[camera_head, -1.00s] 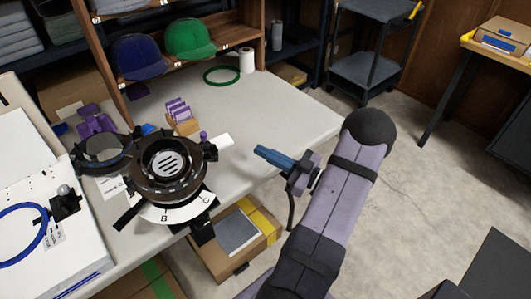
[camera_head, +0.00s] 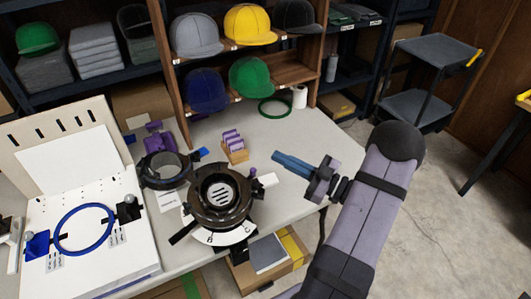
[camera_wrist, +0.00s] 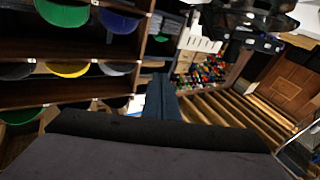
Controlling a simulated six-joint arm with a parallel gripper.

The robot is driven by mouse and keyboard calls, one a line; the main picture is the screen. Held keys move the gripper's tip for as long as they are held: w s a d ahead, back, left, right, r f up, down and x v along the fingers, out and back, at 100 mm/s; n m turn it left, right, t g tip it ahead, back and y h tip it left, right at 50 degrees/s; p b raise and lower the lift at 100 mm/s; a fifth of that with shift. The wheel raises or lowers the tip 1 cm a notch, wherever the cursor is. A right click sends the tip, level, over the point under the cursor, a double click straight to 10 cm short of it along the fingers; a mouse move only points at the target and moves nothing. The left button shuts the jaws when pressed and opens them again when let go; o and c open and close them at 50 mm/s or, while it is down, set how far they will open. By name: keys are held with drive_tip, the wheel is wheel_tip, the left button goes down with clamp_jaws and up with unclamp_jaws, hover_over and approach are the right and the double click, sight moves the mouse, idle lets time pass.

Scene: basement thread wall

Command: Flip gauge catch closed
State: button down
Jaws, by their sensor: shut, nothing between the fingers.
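A round black device with a slotted centre (camera_head: 222,196) stands on the grey table in the head view, with a white lettered scale under its front. A short white-ended arm (camera_head: 266,181) and a small purple knob sit at its right side. I cannot tell which part is the gauge catch, or its position. My gripper (camera_head: 277,157) has blue fingers, shut and empty, pointing left above the table, up and right of the device and apart from it. In the wrist view the blue fingers (camera_wrist: 163,97) are together, and black parts (camera_wrist: 250,15) show at the top right.
A black ring stand (camera_head: 165,169) with a purple clamp is left of the device. A wooden holder with purple cards (camera_head: 235,151) stands behind it. A white case (camera_head: 88,235) with a blue hoop is at left. Shelves with caps (camera_head: 248,28) rise behind. A green ring (camera_head: 275,108) lies by them.

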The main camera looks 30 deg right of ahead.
drive_tip(key=w+a+r+n+g+y+p, duration=0.1)
drive_tip(key=w+a+r+n+g+p, duration=0.15)
drive_tip(key=r+p, duration=0.3)
drive_tip(key=w+a+r+n+g+y+p, duration=0.1)
drive_tip(key=a+r+g+p, duration=0.2)
drive_tip(key=r+p, duration=0.25)
drive_tip(key=s+d+f+m+g+h, duration=0.2)
drive_tip(key=d+f+m+g+h, duration=0.2)
drive_tip(key=d+f+m+h, duration=0.4)
drive_tip(key=shift+d+f+m, duration=1.8)
drive_tip(key=shift+f+m, duration=1.05)
drive_tip(key=shift+f, duration=0.1)
drive_tip(key=shift+w, duration=0.1)
drive_tip(key=w+a+f+p, duration=0.2)
drive_tip(key=w+a+f, duration=0.4)
drive_tip(key=a+f, duration=0.1)
drive_tip(key=shift+w+a+f, duration=0.2)
drive_tip(key=shift+w+f, duration=0.05)
drive_tip(key=shift+f, duration=0.1)
